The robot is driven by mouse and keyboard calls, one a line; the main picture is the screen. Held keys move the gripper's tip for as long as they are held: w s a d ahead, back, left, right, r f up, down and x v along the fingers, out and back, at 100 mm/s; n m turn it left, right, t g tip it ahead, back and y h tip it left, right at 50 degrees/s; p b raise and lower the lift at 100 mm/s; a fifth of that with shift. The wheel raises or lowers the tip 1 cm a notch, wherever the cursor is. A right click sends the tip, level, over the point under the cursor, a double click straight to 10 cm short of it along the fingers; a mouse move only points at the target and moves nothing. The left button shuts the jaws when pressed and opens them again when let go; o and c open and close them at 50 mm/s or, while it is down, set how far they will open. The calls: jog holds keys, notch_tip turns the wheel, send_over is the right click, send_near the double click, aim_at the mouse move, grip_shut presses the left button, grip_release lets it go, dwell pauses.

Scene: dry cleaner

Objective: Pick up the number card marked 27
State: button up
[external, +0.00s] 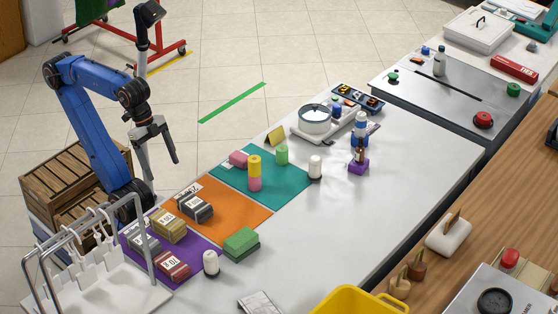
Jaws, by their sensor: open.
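My gripper (162,170) is open and empty, pointing down in the air at the left, in front of the wooden crates and near the table's left end. I cannot make out a card marked 27. A dark tray (357,98) with small coloured characters lies at the table's far end, too small to read. A small yellow folded card (276,136) stands behind the teal mat, with no readable number. Bundles with white labels (170,228) lie on the mats, their print unclear.
Purple (190,262), orange (243,214) and teal (230,178) mats lie along the white table. A metal rack (95,250) with white tags stands front left. A white scale with a round pan (315,120) stands behind. The table's right side (380,205) is clear.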

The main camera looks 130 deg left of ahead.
notch_tip(320, 180, up, 17)
jog(key=w+a+r+g, duration=0.2)
jog(key=w+a, duration=0.6)
jog(key=g, duration=0.3)
send_over(275, 131)
jog(key=f, duration=1.9)
jog(key=shift+s+a+f, duration=0.15)
jog(key=shift+s+a, duration=0.15)
jog(key=shift+a, duration=0.05)
jog(key=shift+w+d+f, duration=0.1)
jog(key=shift+d+f, duration=0.05)
jog(key=shift+f, duration=2.5)
jog(key=c, duration=1.1)
